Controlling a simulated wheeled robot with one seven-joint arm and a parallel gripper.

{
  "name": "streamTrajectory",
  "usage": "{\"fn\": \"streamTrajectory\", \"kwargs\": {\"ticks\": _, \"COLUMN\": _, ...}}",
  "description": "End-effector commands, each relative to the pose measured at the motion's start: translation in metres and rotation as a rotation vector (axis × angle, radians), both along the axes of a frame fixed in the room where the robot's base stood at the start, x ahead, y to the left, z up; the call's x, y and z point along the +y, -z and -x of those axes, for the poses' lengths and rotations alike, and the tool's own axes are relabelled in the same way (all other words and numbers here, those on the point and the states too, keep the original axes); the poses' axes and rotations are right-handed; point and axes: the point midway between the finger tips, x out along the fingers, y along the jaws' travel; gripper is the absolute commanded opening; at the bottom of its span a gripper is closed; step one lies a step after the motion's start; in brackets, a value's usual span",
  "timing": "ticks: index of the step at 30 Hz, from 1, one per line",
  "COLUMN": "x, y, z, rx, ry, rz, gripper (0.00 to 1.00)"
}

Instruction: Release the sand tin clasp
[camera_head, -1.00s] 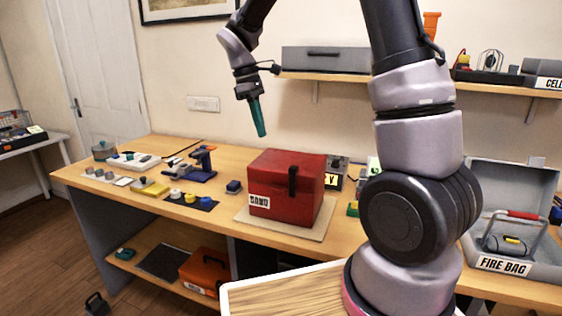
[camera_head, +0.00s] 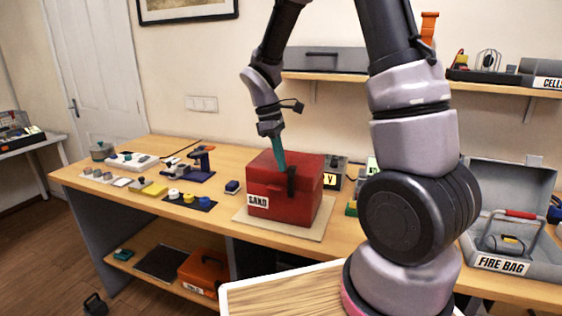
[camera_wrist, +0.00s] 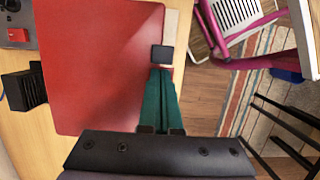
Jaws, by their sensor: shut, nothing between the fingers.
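The sand tin (camera_head: 268,207) is a closed red box with a white SAND label, standing on a pale board (camera_head: 300,231) on the bench. Its black clasp (camera_head: 291,181) runs down the front near the lid seam. In the wrist view the red lid (camera_wrist: 95,70) fills the left, and the dark clasp (camera_wrist: 162,53) shows at its right edge. My gripper (camera_head: 282,170), with teal fingers, points down at the top of the clasp. The fingers (camera_wrist: 161,72) are shut together with nothing between them, and their tips are close to the clasp. I cannot tell whether they touch it.
A blue block (camera_head: 232,187) and a blue mat with knobs (camera_head: 190,201) lie left of the tin. A dark box with a yellow label (camera_head: 331,175) stands behind it at right. The open grey FIRE BAG case (camera_head: 503,262) is far right. A shelf (camera_head: 340,77) hangs above.

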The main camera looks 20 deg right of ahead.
Motion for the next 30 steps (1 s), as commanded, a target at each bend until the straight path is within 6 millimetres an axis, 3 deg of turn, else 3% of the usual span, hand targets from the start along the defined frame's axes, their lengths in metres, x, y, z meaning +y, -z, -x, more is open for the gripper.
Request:
{"fn": "streamTrajectory", "kwargs": {"ticks": 7, "x": -0.002, "y": 0.000, "z": 0.001, "rx": 0.000, "ry": 0.001, "rz": 0.000, "gripper": 0.00}}
{"fn": "streamTrajectory", "kwargs": {"ticks": 15, "x": -0.023, "y": -0.001, "z": 0.016, "rx": -0.001, "ry": 0.000, "rz": 0.001, "gripper": 0.00}}
{"fn": "streamTrajectory", "kwargs": {"ticks": 25, "x": -0.021, "y": 0.000, "z": 0.015, "rx": 0.000, "ry": 0.000, "rz": 0.000, "gripper": 0.00}}
{"fn": "streamTrajectory", "kwargs": {"ticks": 30, "x": -0.009, "y": 0.000, "z": 0.009, "rx": 0.001, "ry": 0.000, "rz": -0.001, "gripper": 0.00}}
